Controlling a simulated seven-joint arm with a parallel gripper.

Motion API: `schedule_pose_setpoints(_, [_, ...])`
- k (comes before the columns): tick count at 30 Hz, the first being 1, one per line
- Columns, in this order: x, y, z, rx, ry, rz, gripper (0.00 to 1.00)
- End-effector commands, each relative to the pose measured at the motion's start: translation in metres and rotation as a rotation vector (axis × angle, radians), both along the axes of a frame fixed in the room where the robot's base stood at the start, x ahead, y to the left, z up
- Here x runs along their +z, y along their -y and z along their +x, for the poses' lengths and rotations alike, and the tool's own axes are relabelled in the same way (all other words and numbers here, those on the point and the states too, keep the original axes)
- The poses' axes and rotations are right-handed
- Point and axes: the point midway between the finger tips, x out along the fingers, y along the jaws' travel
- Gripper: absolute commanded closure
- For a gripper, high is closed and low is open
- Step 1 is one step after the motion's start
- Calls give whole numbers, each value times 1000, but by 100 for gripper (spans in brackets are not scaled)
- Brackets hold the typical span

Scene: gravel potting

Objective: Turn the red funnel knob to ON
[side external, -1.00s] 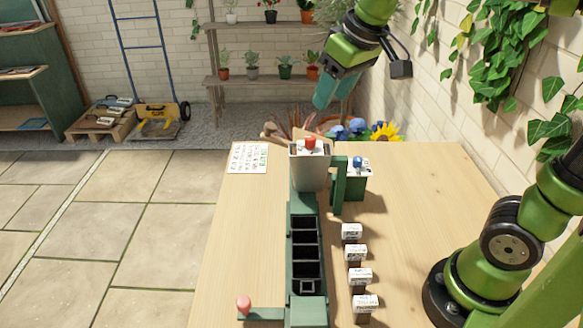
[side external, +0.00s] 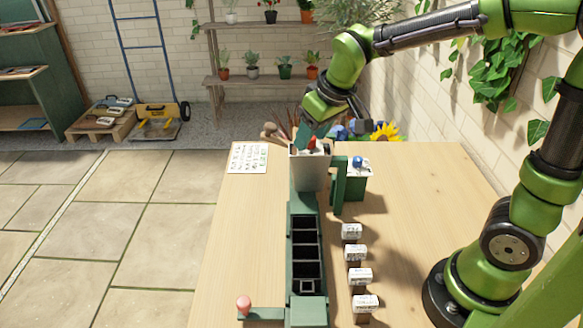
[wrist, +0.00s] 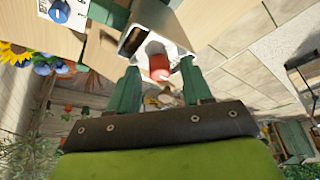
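The red funnel knob (side external: 311,144) sits on top of the pale grey funnel box (side external: 308,172), at the far end of the green rack. My gripper (side external: 309,136) is down at the knob, partly covering it in the side view. In the wrist view my gripper (wrist: 159,72) is open, with one green finger on each side of the red knob (wrist: 160,68). Gaps show between the fingers and the knob there; whether either finger touches it I cannot tell. No ON marking is readable, so I cannot tell the knob's setting.
A green box with a blue knob (side external: 357,161) stands right of the funnel, beside a green post (side external: 339,187). The green rack (side external: 291,255) runs toward the front. Several white-labelled blocks (side external: 356,252) line its right side. A printed sheet (side external: 247,158) lies left.

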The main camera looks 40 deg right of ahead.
Motion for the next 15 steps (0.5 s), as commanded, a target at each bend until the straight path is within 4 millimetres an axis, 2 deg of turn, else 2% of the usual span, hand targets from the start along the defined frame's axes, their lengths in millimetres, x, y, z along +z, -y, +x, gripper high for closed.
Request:
schedule_pose_setpoints(1, [0, 0, 0, 0, 0, 0, 58])
schedule_pose_setpoints(9, [1, 0, 0, 1, 0, 0, 99])
schedule_pose_setpoints(15, [1, 0, 0, 6, 1, 0, 100])
